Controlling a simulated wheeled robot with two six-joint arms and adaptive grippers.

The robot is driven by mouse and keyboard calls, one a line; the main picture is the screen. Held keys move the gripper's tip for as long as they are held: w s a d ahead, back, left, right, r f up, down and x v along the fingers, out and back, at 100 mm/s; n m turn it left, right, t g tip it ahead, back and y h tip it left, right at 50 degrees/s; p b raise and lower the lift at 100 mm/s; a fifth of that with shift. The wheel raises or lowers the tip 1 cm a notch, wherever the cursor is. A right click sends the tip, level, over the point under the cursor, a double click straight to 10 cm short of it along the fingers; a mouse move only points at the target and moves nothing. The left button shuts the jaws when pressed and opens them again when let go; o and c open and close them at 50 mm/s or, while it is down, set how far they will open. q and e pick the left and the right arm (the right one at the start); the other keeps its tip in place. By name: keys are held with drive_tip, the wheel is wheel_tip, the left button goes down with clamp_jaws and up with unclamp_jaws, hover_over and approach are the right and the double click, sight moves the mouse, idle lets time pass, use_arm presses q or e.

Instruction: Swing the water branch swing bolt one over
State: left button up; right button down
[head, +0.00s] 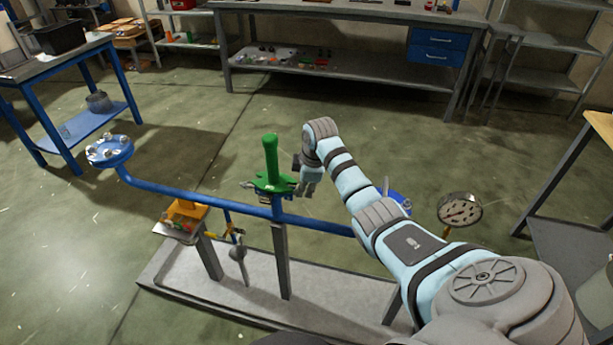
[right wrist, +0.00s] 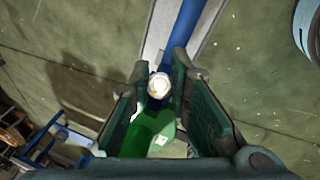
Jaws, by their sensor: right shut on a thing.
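The water branch is a blue pipe (head: 185,193) with a green fitting (head: 271,160) standing upright on it at the middle of the head view. My right gripper (head: 303,189) is at the right side of this fitting, its arm reaching in from the lower right. In the right wrist view, the gripper's two dark green fingers (right wrist: 158,100) stand on both sides of a small bolt with a pale round end (right wrist: 158,86), the swing bolt, and are shut on it. The green fitting (right wrist: 152,132) shows below it. Contact points are partly hidden. My left gripper is not in view.
A blue flange with bolts (head: 109,151) ends the pipe at left. A pressure gauge (head: 460,210) is at right. An orange tray (head: 184,216) sits on a small stand. A grey base plate (head: 257,278) lies below. The floor behind is clear up to the workbench (head: 330,83).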

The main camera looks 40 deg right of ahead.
drive_tip(key=c, duration=1.7)
unclamp_jaws()
drive_tip(key=shift+a+r, duration=0.1)
drive_tip(key=v, duration=1.2)
